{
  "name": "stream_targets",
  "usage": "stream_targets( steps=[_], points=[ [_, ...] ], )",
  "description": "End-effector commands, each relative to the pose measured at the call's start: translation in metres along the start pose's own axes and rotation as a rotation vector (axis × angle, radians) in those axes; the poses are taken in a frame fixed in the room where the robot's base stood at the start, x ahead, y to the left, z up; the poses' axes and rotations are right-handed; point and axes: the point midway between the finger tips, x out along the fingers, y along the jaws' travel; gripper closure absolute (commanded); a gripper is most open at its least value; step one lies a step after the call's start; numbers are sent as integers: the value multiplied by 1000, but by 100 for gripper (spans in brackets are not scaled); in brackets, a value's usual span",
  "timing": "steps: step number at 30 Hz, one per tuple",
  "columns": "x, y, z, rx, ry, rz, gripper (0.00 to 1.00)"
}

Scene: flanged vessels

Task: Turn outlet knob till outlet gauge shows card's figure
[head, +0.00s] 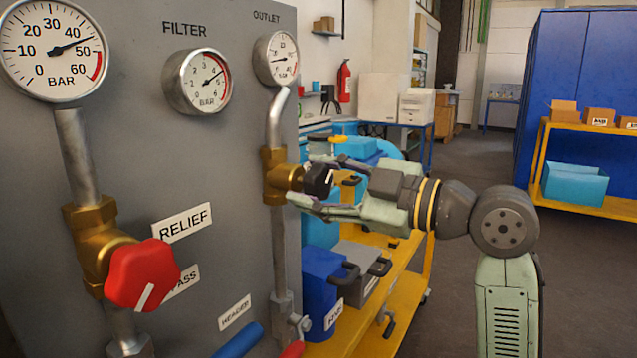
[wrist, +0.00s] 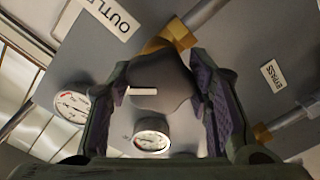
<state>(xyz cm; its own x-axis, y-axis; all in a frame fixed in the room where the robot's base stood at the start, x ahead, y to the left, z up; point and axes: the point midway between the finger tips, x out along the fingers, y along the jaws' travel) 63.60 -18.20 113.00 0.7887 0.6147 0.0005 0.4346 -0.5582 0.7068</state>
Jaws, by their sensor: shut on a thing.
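The black outlet knob (head: 318,180) with a white pointer line sits on a brass valve (head: 276,176) on the grey panel's right-hand pipe. My gripper (head: 316,192) reaches in from the right and is shut on the knob. In the wrist view, the knob (wrist: 160,85) is between my two fingers, its white line roughly level. The outlet gauge (head: 277,58) is above the valve under the OUTLET label; its needle is too small to read surely. Two gauges show in the wrist view; I cannot tell which is the outlet's. I see no card with a figure.
Left on the panel are a filter gauge (head: 197,82), a large bar gauge (head: 52,45) and a red knob (head: 143,275) by the RELIEF label (head: 182,222). A yellow cart (head: 365,335) with blue and grey boxes stands below my gripper.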

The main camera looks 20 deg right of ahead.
Motion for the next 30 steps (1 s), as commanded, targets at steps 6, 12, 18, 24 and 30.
stream_targets(
  steps=[6,12,18,24,30],
  points=[
    [0,0,0,0,0,-1,76],
    [0,0,0,2,0,-1,82],
    [0,0,0,42,1,-2,82],
    [0,0,0,155,2,-2,82],
    [1,0,-1,326,2,-2,82]
  ],
)
